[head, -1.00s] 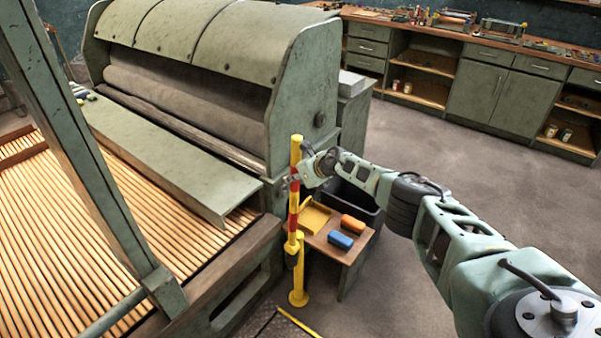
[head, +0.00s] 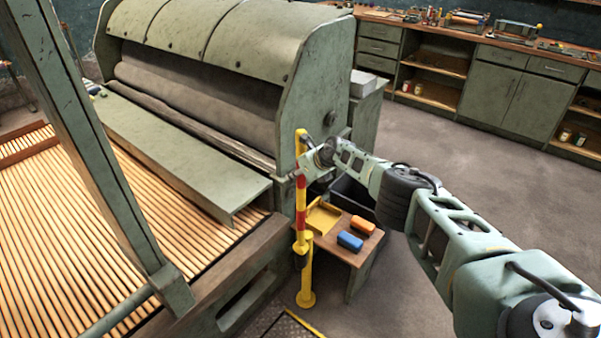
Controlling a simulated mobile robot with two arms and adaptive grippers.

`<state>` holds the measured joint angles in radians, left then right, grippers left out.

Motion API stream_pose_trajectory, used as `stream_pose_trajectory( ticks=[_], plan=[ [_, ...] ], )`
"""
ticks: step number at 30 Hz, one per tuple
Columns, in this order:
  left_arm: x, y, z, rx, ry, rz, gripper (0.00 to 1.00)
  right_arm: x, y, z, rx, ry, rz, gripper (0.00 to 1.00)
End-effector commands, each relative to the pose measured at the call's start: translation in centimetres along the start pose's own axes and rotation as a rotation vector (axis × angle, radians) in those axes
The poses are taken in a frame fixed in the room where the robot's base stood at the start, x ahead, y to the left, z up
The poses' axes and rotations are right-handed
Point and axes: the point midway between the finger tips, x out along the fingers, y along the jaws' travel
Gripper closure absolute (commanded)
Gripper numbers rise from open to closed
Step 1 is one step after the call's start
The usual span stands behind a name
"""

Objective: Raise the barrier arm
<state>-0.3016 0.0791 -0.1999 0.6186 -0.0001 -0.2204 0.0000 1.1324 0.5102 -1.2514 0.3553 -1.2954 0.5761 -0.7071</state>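The barrier arm (head: 301,213) is a slim yellow pole with red bands, standing almost upright. Its lower end meets a short yellow post (head: 307,272) on a round yellow foot, with a dark part at the joint. My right gripper (head: 298,172) is at the upper part of the pole, its fingers against or around it. The fingers are small and partly hidden, so I cannot tell whether they are closed on the pole. My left gripper is not in view.
A small wooden table (head: 357,256) beside the post holds a yellow tray (head: 322,216), a blue block (head: 350,241) and an orange block (head: 362,225). A dark bin (head: 350,196) is behind it. A large green roller machine (head: 225,40) and slatted bed (head: 60,215) fill the left. Floor at right is open.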

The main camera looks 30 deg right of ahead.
Motion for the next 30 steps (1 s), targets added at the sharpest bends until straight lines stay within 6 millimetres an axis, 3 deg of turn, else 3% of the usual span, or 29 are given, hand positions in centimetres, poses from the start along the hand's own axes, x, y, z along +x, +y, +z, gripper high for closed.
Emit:
stream_pose_trajectory(
  ticks=[17,30],
  plan=[
    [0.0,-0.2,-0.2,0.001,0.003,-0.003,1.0,-0.8,-0.7,0.5,-0.005,-0.006,-0.011,0.55],
    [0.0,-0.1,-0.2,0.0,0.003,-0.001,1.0,-4.2,-0.5,0.2,-0.006,-0.004,-0.007,0.55]
  ],
)
